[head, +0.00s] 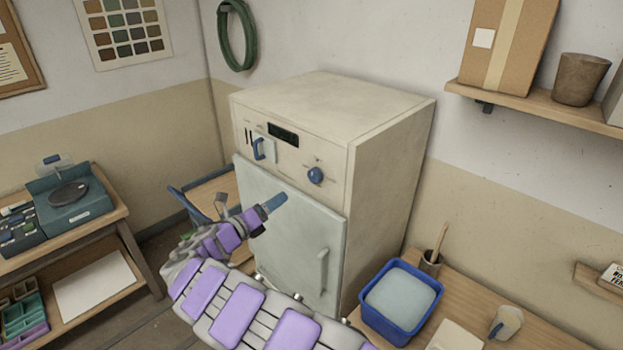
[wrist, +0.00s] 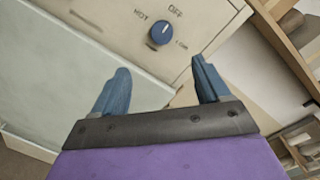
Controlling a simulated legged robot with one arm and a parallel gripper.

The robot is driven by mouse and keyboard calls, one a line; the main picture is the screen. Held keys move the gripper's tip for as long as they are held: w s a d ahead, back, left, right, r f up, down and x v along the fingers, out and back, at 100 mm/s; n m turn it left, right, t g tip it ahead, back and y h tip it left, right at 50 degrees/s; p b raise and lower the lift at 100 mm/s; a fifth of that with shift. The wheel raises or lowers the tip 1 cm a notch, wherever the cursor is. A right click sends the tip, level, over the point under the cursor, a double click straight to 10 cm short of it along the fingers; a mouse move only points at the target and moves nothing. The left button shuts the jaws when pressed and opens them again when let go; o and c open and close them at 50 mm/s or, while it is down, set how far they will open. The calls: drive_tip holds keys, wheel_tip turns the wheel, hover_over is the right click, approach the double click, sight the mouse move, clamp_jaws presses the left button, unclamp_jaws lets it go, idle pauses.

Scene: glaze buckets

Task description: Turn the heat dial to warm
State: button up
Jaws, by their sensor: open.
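The heat dial (head: 315,175) is a round blue knob on the cream front panel of a kiln-like cabinet (head: 395,150). In the wrist view the dial (wrist: 160,32) has a pale pointer line and printed labels around it; HOT and OFF can be read, and a third is too small to be sure of. My gripper (head: 277,203) is in front of the cabinet door, below and left of the dial. In the wrist view my gripper (wrist: 160,82) is open and empty, its two blue fingers apart, with the dial beyond the gap. The fingers are not touching the dial.
A blue lever (head: 259,149) and a dark display (head: 283,133) sit on the same panel, left of the dial. The cabinet door (head: 285,235) is closed, with a vertical handle. A blue bucket (head: 372,318) stands on the bench at the right.

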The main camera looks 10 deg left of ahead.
sight(314, 177)
drive_tip(key=x, duration=1.4)
drive_tip(key=shift+w+d+b, duration=0.15)
drive_tip(key=shift+d+b, duration=0.2)
drive_tip(key=shift+d, duration=0.1)
drive_tip(key=shift+w+a, duration=0.4)
drive_tip(key=shift+w, duration=0.3)
drive_tip(key=shift+d+r, duration=0.1)
drive_tip(key=shift+d, duration=0.9)
drive_tip(key=shift+c, duration=1.2)
drive_tip(key=shift+a, duration=0.55)
drive_tip(key=c, duration=0.6)
drive_tip(key=shift+c, duration=1)
drive_tip(key=shift+d, duration=0.1)
